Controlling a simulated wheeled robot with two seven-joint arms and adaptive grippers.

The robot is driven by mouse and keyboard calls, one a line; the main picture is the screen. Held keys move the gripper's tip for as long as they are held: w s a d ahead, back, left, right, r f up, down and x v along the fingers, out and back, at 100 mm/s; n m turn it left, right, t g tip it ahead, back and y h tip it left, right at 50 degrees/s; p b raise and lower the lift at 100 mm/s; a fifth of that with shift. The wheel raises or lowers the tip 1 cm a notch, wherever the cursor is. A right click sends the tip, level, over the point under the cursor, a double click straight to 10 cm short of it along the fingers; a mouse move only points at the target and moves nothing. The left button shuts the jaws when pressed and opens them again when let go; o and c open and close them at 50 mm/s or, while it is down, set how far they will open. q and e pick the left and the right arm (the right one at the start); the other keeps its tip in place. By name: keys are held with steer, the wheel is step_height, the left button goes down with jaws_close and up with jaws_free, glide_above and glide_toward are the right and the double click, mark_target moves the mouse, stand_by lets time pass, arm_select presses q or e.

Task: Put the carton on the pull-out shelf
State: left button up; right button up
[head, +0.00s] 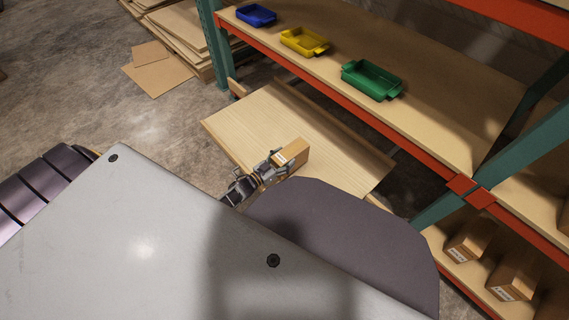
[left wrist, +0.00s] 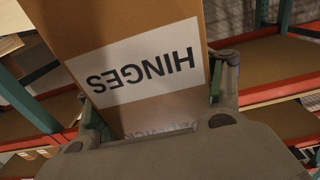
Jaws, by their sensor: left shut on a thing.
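The carton (head: 296,152) is a small brown box with a white label, over the pull-out shelf (head: 245,122) in the head view. In the left wrist view the carton (left wrist: 120,25) shows a label reading HINGES, upside down. My left gripper (head: 277,160) is shut on the carton, with one finger on each side of it in the left wrist view (left wrist: 160,98). The shelf is a light wooden board, pulled out below the rack's upper deck. I cannot tell whether the carton touches the board. My right gripper is not in view.
Blue (head: 257,15), yellow (head: 304,41) and green (head: 371,79) bins stand on the rack deck (head: 440,115) above the shelf. Teal uprights and orange beams frame it. Other cartons (head: 468,241) sit lower right. The shelf's left part is bare.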

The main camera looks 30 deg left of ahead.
arm_select(q)
steer(key=shift+f+b, duration=1)
steer(key=shift+f, duration=0.5)
steer(key=o, duration=1.8)
steer(key=shift+f, duration=0.1)
steer(key=shift+o, duration=0.6)
steer(key=shift+p+v, duration=0.4)
steer(key=shift+v, duration=0.4)
steer(key=p+v, duration=0.3)
steer(key=v, duration=0.5)
steer(key=shift+s+a, duration=0.1)
steer(key=shift+s, duration=0.2)
steer(key=shift+v, duration=0.9)
